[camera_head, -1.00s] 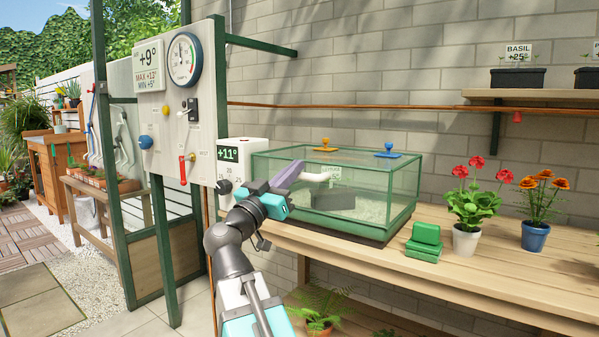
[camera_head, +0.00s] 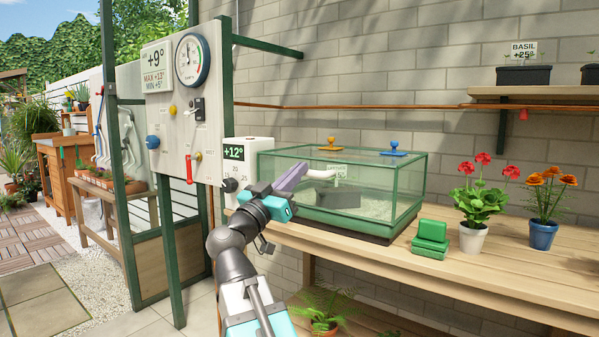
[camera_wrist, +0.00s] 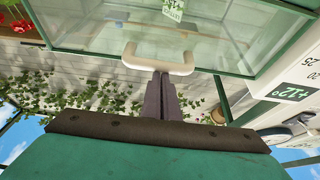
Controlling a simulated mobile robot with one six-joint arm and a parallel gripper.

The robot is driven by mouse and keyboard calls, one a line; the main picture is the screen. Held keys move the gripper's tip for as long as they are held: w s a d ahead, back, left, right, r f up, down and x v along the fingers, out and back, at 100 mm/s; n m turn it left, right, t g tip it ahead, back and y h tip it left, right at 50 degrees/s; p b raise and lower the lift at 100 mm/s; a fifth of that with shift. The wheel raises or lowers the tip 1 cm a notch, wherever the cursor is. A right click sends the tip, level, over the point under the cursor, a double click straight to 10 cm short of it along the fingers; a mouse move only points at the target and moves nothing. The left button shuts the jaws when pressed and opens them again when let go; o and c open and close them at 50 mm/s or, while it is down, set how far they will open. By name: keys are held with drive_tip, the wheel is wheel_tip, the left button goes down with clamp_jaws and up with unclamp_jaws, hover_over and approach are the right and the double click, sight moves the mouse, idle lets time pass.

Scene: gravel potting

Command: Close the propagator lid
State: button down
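The propagator is a green-framed glass box (camera_head: 390,205) on the wooden bench, with its lid (camera_head: 375,160) lying flat or nearly flat on top. Any small gap at the lid's edge cannot be made out. The lid's white handle (camera_head: 322,174) is on the side facing my arm. My gripper (camera_head: 298,175) reaches it from the left front. In the wrist view the two dark fingers of my gripper (camera_wrist: 160,78) are close together at the bar of the white handle (camera_wrist: 158,62) and appear shut on it.
A white heater controller (camera_head: 238,155) reading +12° stands left of the propagator. Green blocks (camera_head: 431,238) and potted flowers (camera_head: 473,205) stand on the bench to the right.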

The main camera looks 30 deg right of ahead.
drive_tip(key=shift+d+f, duration=0.15)
drive_tip(key=shift+f, duration=0.3)
wheel_tip(320, 180, up, 5)
drive_tip(key=a+p, duration=0.1)
drive_tip(key=v, duration=1)
drive_tip(key=shift+d+f, duration=0.2)
drive_tip(key=shift+f, duration=0.25)
drive_tip(key=shift+s+r, duration=0.1)
